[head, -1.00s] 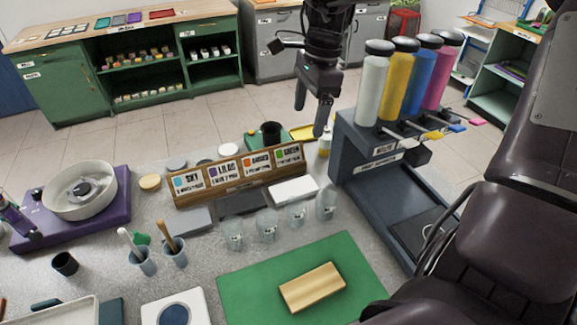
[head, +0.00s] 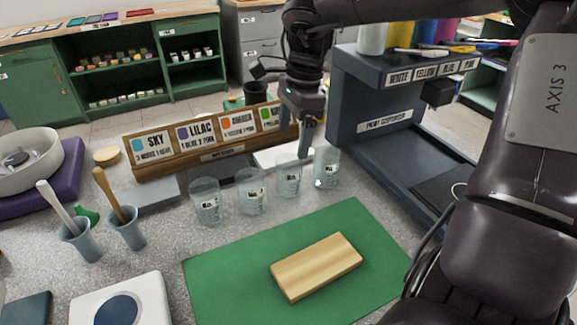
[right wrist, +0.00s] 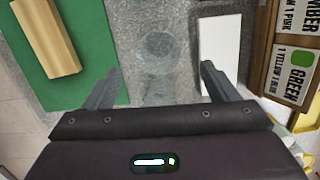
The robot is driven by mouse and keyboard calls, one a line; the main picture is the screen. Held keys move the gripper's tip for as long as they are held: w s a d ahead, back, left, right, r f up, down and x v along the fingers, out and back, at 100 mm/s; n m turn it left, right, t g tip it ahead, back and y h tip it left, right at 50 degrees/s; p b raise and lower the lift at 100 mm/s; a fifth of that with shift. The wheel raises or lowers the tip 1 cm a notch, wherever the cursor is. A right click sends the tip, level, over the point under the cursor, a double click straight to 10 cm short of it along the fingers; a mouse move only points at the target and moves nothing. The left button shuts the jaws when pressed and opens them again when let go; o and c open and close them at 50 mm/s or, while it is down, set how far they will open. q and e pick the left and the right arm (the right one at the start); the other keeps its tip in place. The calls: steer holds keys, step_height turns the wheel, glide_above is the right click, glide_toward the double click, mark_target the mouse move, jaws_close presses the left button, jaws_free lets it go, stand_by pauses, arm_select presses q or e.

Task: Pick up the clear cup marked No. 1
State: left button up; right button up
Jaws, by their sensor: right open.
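Several clear cups stand in a row on the grey speckled counter in the head view: the leftmost cup (head: 206,203), a second cup (head: 251,194), a third cup (head: 289,181) and the rightmost cup (head: 327,168). Each has a small label, too small to read surely, so I cannot tell which is No. 1. My right gripper (head: 299,142) is open and empty, pointing down over the third and rightmost cups. In the right wrist view a clear cup (right wrist: 160,46) lies beyond the fingertips, and a fainter clear shape (right wrist: 158,88) shows between the fingers. My left gripper is out of view.
A wooden recipe rack (head: 180,160) stands behind the cups. The paint dispenser (head: 385,125) is close on the right. A green mat (head: 225,270) with a wooden block (head: 316,266) lies in front. Two grey-blue holders (head: 126,230) with tools stand to the left.

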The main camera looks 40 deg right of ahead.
mark_target(288, 175)
steer(key=f+b, duration=0.1)
steer(key=f, duration=0.2)
steer(key=a+f+b, duration=0.1)
steer(key=f, duration=0.3)
steer(key=f+b, duration=0.1)
steer(key=f, duration=0.3)
steer(key=shift+w+a, duration=0.2)
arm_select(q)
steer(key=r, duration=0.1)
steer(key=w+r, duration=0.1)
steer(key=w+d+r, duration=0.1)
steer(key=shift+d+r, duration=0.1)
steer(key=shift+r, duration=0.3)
arm_select(e)
steer(key=c, duration=1.1)
